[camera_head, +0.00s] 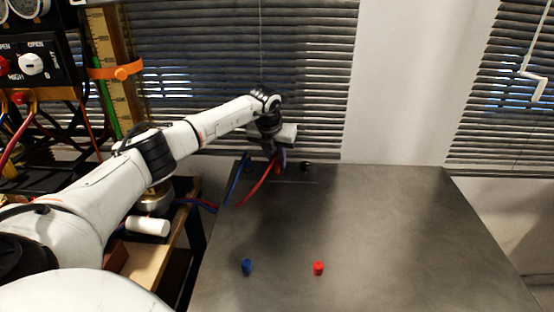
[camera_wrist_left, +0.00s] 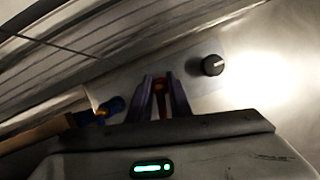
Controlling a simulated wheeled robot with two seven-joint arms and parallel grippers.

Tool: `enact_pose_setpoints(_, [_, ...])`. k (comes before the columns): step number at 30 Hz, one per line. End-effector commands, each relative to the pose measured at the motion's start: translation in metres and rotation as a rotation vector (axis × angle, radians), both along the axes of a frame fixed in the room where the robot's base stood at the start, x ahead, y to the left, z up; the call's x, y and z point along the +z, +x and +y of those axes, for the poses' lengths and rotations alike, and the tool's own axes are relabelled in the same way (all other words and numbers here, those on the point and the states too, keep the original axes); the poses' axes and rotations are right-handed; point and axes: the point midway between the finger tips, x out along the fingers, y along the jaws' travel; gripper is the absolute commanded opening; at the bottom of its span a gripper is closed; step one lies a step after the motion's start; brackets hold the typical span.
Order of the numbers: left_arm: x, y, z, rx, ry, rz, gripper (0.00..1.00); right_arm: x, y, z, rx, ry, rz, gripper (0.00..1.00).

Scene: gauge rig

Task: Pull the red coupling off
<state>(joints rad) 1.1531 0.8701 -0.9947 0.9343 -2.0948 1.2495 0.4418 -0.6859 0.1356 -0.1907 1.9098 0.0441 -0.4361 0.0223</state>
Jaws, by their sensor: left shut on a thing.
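My left gripper (camera_head: 280,158) is at the back edge of the grey table, its fingers pointing down. In the left wrist view the gripper (camera_wrist_left: 163,98) is shut on the red coupling (camera_wrist_left: 160,88), which shows as a thin strip between the two fingers. The red hose (camera_head: 258,185) runs from beneath the gripper down to the left. The fingers hide most of the coupling, and I cannot tell whether it is seated on its fitting. My right gripper is not in view.
A blue coupling (camera_wrist_left: 112,106) is beside the left finger; its blue hose (camera_head: 237,178) hangs left. A black knob (camera_wrist_left: 212,65) stands right of the gripper. A blue cap (camera_head: 247,267) and red cap (camera_head: 318,268) stand on the table (camera_head: 410,230), whose right side is clear.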

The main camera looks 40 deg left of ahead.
Motion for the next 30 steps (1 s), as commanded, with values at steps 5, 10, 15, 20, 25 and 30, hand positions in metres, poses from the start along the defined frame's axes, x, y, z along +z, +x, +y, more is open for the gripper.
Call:
enact_pose_setpoints(5, [0.004,0.000,0.000,0.001,0.000,-0.002,0.00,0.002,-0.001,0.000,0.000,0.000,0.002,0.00])
enact_pose_setpoints(10, [0.005,0.001,0.000,0.001,0.000,-0.003,0.00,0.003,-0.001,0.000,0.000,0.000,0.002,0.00])
enact_pose_setpoints(15, [0.009,0.000,0.000,0.001,0.000,-0.003,0.00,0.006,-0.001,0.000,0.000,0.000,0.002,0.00])
enact_pose_setpoints(20, [0.017,0.000,0.000,0.001,0.000,-0.002,0.00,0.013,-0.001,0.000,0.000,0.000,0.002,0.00])
enact_pose_setpoints(25, [0.025,0.000,0.000,0.001,0.000,-0.002,0.00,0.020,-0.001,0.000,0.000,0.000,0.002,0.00])
enact_pose_setpoints(30, [0.034,0.000,0.000,0.001,0.001,-0.002,0.00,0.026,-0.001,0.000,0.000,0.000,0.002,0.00])
